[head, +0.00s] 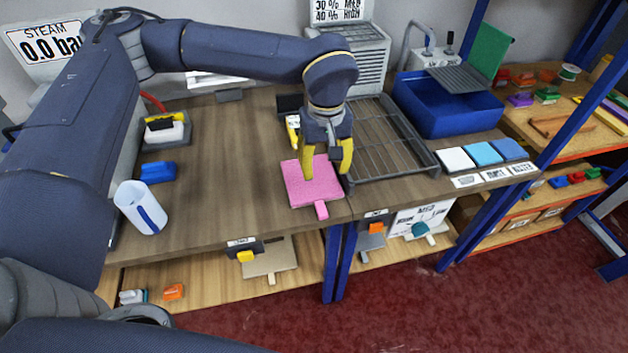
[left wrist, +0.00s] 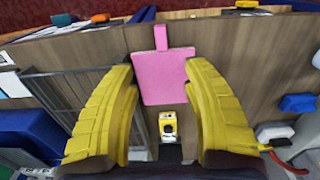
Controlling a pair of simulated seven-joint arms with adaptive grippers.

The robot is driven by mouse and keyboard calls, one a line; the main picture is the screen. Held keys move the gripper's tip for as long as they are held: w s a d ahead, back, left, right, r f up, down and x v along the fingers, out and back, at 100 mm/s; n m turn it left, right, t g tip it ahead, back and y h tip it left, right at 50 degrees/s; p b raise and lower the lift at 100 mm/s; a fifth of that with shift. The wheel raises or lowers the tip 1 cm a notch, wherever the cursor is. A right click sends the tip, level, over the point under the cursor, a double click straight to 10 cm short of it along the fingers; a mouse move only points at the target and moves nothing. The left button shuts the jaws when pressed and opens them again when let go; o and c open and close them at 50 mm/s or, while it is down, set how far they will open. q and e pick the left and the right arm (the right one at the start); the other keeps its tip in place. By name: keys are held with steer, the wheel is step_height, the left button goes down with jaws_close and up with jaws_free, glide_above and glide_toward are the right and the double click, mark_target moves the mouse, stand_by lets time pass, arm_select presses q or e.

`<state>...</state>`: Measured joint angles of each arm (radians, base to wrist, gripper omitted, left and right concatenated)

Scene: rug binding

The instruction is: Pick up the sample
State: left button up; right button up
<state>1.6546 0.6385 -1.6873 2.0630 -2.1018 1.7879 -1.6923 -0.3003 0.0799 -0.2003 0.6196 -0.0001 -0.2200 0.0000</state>
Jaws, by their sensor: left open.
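The sample, a pink square with a narrow pink tab (head: 298,190), lies flat on the wooden bench near its front edge, the tab pointing to the front. My left gripper (head: 326,172), with yellow fingers, is over the sample from above and is open. In the left wrist view the sample (left wrist: 162,75) shows between the spread fingers (left wrist: 165,95), with its tab at the top. I cannot tell whether the fingers touch it. My right gripper is not in view.
A wire rack (head: 388,140) lies just right of the sample. A blue basin (head: 447,108) stands at the back right. A white and blue jug (head: 141,207) and a blue block (head: 158,172) stand left. The bench between jug and sample is clear.

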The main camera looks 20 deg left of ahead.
arm_select(q)
glide_above(322, 210)
step_height(322, 210, down, 11)
steer(key=shift+w+f, duration=0.1)
steer(key=shift+w, duration=0.05)
steer(key=shift+s+f, duration=0.2)
steer(key=shift+f, duration=2.4)
steer(key=shift+c, duration=0.6)
jaws_close()
